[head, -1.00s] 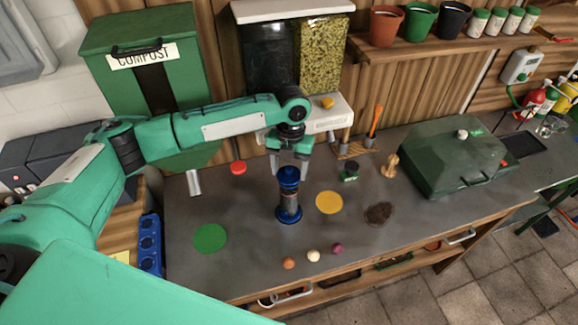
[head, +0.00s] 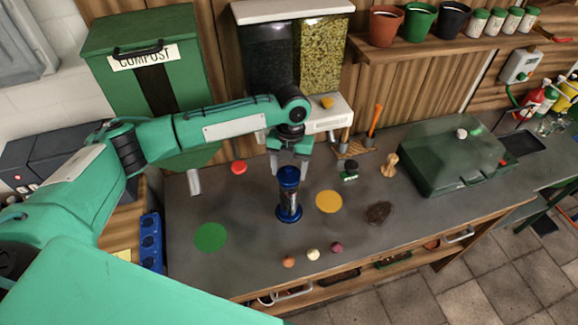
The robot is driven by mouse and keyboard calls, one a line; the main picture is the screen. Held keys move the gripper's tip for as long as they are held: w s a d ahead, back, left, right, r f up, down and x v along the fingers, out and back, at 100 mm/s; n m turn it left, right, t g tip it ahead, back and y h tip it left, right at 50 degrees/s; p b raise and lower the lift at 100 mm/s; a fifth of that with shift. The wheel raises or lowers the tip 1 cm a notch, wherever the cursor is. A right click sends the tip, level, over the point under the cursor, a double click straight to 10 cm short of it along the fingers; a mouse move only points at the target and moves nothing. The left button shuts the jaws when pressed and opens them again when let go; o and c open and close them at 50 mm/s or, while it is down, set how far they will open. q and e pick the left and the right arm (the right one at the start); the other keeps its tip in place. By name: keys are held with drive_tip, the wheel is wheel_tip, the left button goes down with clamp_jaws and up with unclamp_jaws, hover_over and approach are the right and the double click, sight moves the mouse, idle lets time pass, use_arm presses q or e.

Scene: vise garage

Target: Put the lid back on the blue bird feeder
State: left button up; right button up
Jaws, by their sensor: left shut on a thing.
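The blue bird feeder (head: 289,207) stands upright on the grey bench, with a blue base and a clear tube section. The blue lid (head: 288,176) is at its top, in line with the tube. My left gripper (head: 288,168) points down from above and is shut on the lid. I cannot tell from this view whether the lid is fully seated on the tube. My right gripper is not in view.
A green disc (head: 211,237) and a yellow disc (head: 329,202) lie either side of the feeder. Small balls (head: 313,254) lie in front. A red lid (head: 239,168), a dark jar (head: 350,170) and a wooden piece (head: 389,165) stand behind. A dark green case (head: 452,160) sits right.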

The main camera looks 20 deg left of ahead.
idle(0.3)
use_arm(q)
drive_tip(key=o, duration=1.3)
drive_tip(key=shift+o, duration=0.2)
drive_tip(key=shift+r+p, duration=3.1)
drive_tip(key=shift+r, duration=0.4)
drive_tip(key=shift+c, duration=0.2)
clamp_jaws()
drive_tip(key=shift+f, duration=0.1)
